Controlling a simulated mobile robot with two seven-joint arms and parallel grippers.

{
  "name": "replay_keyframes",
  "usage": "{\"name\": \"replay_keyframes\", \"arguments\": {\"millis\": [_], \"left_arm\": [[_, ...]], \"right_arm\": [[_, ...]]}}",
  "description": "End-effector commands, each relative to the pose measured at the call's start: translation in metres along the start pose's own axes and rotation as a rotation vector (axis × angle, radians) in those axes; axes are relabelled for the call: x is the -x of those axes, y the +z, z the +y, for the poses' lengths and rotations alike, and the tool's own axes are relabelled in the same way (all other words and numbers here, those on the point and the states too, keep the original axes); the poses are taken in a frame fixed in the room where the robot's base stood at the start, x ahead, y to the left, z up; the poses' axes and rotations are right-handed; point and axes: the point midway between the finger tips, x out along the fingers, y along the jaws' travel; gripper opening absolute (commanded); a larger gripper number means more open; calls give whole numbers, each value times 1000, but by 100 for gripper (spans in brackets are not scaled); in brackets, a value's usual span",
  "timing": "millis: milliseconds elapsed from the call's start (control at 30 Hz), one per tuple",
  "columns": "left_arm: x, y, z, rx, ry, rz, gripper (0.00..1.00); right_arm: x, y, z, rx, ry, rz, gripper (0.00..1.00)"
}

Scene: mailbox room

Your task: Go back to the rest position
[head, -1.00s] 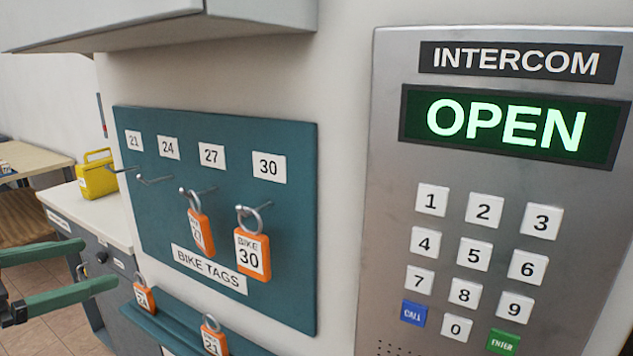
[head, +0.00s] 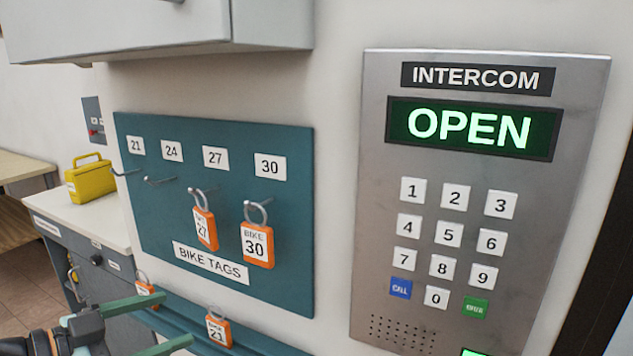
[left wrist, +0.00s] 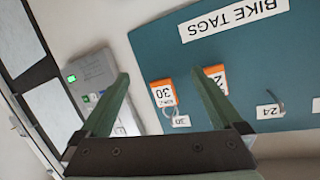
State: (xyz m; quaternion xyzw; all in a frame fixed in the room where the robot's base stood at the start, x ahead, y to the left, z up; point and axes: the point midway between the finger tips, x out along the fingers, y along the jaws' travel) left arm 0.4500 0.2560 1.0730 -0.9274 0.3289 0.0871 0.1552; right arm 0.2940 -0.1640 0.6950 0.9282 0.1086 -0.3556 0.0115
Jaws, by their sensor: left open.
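My left gripper (head: 178,321) is at the lower left of the head view, its two green fingers apart with nothing between them. In the left wrist view my left gripper (left wrist: 158,80) points toward the teal tag board (left wrist: 160,50), which appears upside down. On the board (head: 145,220) in the head view, orange tag 27 (head: 205,228) and orange tag 30 (head: 257,246) hang on their hooks. Orange tag 21 (head: 219,332) and another orange tag (head: 145,291) are at the teal ledge below. The intercom (head: 365,250) reads OPEN. My right gripper is not in view.
A counter (head: 100,218) with a yellow box (head: 90,180) stands at the left. A grey cabinet (head: 270,25) overhangs the board. A wooden table (head: 22,166) is at the far left. The hooks under labels 21 and 24 are empty and stick out from the board.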

Motion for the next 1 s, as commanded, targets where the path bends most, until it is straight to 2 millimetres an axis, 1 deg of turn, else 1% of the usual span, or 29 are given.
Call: {"name": "replay_keyframes", "arguments": {"millis": [33,200,367,500,567,633,767,800,867,900,1000], "left_arm": [[-13,8,10,18,16,13,100],[-45,39,37,54,16,43,100],[-66,74,62,113,-25,41,100],[-76,111,86,180,-82,7,100],[-77,129,97,212,-111,-20,100],[-77,152,112,250,-146,-61,100],[-69,196,144,326,-210,-162,100],[-64,210,154,350,-229,-199,100],[-56,231,172,383,-254,-258,100],[-51,244,184,404,-267,-296,100],[-36,270,212,450,-293,-386,100]], "right_arm": [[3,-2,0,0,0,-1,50],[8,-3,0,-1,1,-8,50],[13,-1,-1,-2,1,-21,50],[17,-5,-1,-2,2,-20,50],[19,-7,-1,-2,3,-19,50],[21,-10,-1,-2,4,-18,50],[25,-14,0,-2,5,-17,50],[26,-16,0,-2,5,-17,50],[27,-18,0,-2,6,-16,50],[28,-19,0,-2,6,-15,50],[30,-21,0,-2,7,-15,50]]}}
